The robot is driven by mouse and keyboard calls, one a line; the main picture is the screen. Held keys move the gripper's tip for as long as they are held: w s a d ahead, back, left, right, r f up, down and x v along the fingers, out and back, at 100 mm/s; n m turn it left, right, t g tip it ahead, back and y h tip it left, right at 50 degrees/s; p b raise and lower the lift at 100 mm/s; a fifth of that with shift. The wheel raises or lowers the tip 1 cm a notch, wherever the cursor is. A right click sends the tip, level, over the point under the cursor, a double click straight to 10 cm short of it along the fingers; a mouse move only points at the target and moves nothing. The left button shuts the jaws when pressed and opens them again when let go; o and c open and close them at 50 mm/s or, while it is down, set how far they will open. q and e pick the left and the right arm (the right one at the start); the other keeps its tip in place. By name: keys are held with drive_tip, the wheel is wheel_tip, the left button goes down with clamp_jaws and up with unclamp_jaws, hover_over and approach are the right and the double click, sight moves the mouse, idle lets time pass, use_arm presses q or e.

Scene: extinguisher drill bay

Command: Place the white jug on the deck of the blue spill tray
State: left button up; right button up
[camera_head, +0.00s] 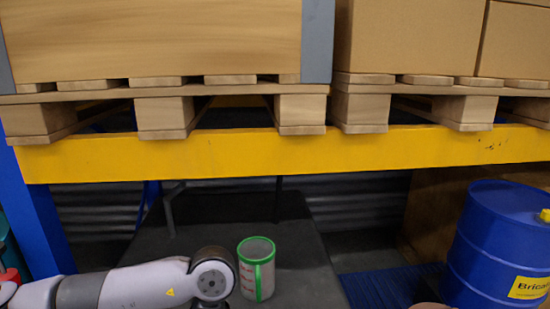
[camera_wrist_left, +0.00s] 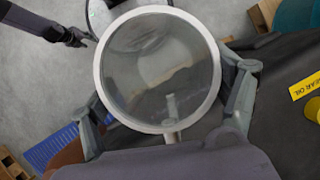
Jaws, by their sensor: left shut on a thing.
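The white jug (camera_wrist_left: 130,85) is seen from above in the left wrist view, with a round pale rim and a handle at the lower edge. My left gripper (camera_wrist_left: 168,90) is shut on it, one finger on each side. In the head view my left arm ends at the bottom edge, so the held jug is out of frame there. The blue spill tray (camera_head: 385,284) with a ribbed deck lies at lower right; part of it also shows in the left wrist view (camera_wrist_left: 50,148). An arm, apparently my right, shows at upper left, its jaws unclear (camera_wrist_left: 82,40).
A blue drum (camera_head: 490,240) stands right of the tray. A tan object (camera_head: 428,306) is at the tray's near side. A yellow beam (camera_head: 240,155) carries loaded pallets above.

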use_arm(q)
drive_tip(key=w+a+n+h, duration=0.1)
drive_tip(key=a+n, duration=0.1)
drive_tip(key=a, duration=0.6)
drive_tip(key=shift+w+f+n, duration=0.2)
drive_tip(key=shift+w+n, duration=0.1)
drive_tip(key=shift+w, duration=0.1)
